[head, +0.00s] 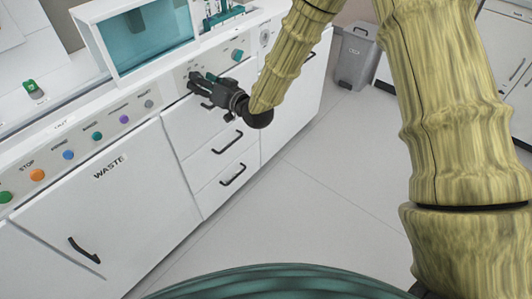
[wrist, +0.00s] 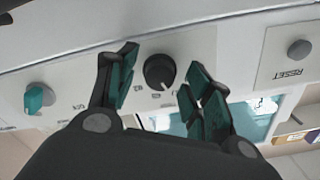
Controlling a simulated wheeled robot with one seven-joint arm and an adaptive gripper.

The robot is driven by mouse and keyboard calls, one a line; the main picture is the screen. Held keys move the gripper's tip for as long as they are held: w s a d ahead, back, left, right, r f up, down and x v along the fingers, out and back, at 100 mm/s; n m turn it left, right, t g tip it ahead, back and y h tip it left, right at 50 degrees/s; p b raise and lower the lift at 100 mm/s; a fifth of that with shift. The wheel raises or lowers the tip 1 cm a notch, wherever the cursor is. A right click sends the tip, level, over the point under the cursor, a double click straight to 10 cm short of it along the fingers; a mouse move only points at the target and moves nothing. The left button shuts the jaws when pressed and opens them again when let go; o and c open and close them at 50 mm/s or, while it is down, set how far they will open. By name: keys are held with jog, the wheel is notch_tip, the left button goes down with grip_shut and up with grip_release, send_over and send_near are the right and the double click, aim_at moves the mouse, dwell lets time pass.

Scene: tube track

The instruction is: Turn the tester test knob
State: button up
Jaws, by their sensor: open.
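In the wrist view a round black knob (wrist: 160,72) with a light pointer mark stands on a pale panel (wrist: 190,42). My gripper (wrist: 157,80) is open, with one teal-padded finger on each side of this knob. I cannot tell whether either finger touches it. A teal knob (wrist: 38,98) sits farther left on the same panel; a teal knob also shows in the head view (head: 237,55), right of my gripper (head: 197,83). In the head view my gripper hides the panel part where the black knob is.
A grey RESET button (wrist: 299,49) is at the right in the wrist view. In the head view, several coloured buttons line the counter front, above a WASTE cabinet (head: 115,200). A teal-windowed box (head: 88,35) stands above. A grey bin (head: 354,55) is behind; the floor (head: 320,150) is clear.

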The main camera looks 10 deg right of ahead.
jog(key=s+d+n+b, duration=0.2)
jog(key=s+d+n, duration=0.45)
jog(key=s, duration=0.25)
jog(key=s+d+f+m+g+h+p, duration=0.2)
jog(key=s+d+f+g+h+p, duration=0.1)
jog(key=s+f+p, duration=0.3)
jog(key=s+d+f+m+g+h+p, duration=0.3)
jog(key=s+d+f+h+p, duration=0.1)
jog(key=s+d+f+p, duration=0.2)
notch_tip(320, 180, down, 2)
jog(key=s+p, duration=0.1)
jog(key=s, duration=0.1)
jog(key=shift+s+f, duration=0.25)
jog(key=shift+s, duration=0.05)
dwell(0.8)
jog(key=shift+m, duration=0.25)
jog(key=s+d+f+m+g+h, duration=0.1)
jog(key=s+d+f+g, duration=0.1)
jog(key=s, duration=0.7)
jog(key=s+d+f+m+g+h+p, duration=0.1)
jog(key=s+d+f+g, duration=0.1)
jog(key=s+f, duration=0.4)
jog(key=s+d+f+g+h, duration=0.1)
jog(key=s+d+f+g, duration=0.2)
jog(key=s, duration=1)
jog(key=shift+f+m+g+h, duration=0.3)
jog(key=shift+f+m+g, duration=0.15)
jog(key=shift+g, duration=0.35)
